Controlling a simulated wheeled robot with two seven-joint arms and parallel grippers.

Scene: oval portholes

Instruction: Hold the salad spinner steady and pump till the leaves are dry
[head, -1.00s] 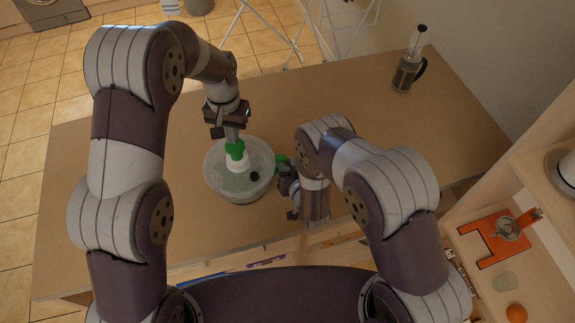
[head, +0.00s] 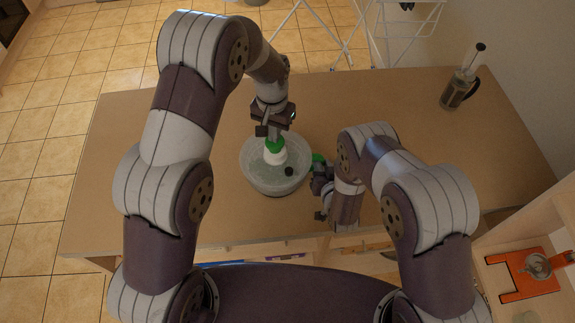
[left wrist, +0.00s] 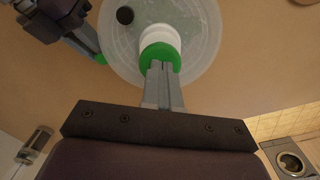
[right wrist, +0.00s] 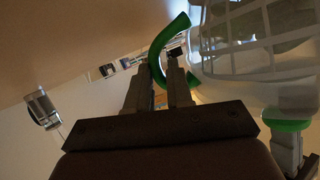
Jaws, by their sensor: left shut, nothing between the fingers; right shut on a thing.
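The salad spinner (head: 262,183) is a translucent tub with a clear lid, standing on the brown table. A white pump knob with a green top (head: 275,147) rises from the lid, and a small black button (head: 289,171) sits beside it. My left gripper (head: 273,137) is shut and empty, with its fingertips on or just over the green top, also in the left wrist view (left wrist: 161,72). My right gripper (right wrist: 172,70) is shut on the spinner's green side handle (right wrist: 160,45).
A French press (head: 460,88) stands at the table's back right. An orange stand (head: 527,275) sits on a side shelf at the right. A white drying rack (head: 410,25) is behind the table. The table left of the spinner is clear.

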